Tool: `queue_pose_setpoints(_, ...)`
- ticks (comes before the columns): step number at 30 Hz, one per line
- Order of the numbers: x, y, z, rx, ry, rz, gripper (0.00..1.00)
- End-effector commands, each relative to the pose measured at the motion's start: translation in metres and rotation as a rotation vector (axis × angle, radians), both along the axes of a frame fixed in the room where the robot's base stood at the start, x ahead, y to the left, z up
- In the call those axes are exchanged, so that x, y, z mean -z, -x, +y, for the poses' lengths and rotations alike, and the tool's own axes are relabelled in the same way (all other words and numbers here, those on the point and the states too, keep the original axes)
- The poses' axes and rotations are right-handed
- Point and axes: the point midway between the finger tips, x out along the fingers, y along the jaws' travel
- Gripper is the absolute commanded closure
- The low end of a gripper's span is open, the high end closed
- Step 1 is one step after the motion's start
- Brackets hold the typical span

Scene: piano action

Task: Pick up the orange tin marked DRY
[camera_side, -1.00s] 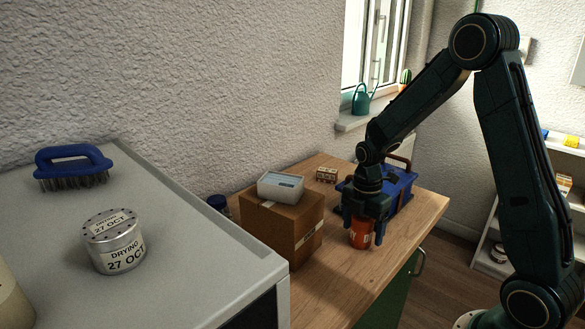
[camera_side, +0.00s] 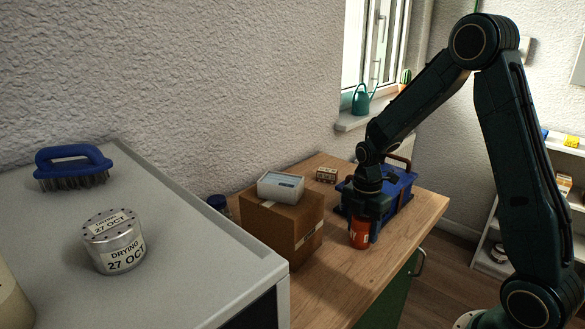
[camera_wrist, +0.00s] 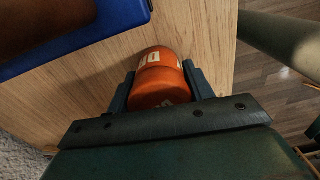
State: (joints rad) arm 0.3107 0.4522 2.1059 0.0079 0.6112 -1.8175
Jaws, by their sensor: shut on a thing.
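The orange tin (camera_side: 359,236) stands upright on the wooden bench, with part of a pale label showing; I cannot read it clearly. My gripper (camera_side: 364,222) points down over the tin from above. In the wrist view the tin (camera_wrist: 160,80) sits between the two fingers of my gripper (camera_wrist: 160,88), which touch its sides. The gripper is shut on the tin. The tin's upper part is hidden by the fingers in the side view. I see no clear gap under the tin.
A blue toolbox (camera_side: 398,190) stands close behind the tin. A cardboard box (camera_side: 283,228) with a pale container (camera_side: 281,186) on top stands to the left. A silver tin marked DRYING 27 OCT (camera_side: 113,241) and a blue brush (camera_side: 72,166) sit on the grey cabinet. The bench's right edge (camera_side: 427,234) is near.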

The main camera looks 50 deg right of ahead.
Motion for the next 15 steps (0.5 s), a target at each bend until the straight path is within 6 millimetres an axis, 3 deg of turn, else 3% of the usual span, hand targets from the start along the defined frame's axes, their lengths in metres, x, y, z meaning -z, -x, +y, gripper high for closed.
queue_pose_setpoints(8, -0.012, -0.001, 0.000, 0.000, 0.001, -0.003, 0.75)
queue_pose_setpoints(15, -0.044, -0.002, -0.001, 0.000, 0.002, -0.007, 0.75)
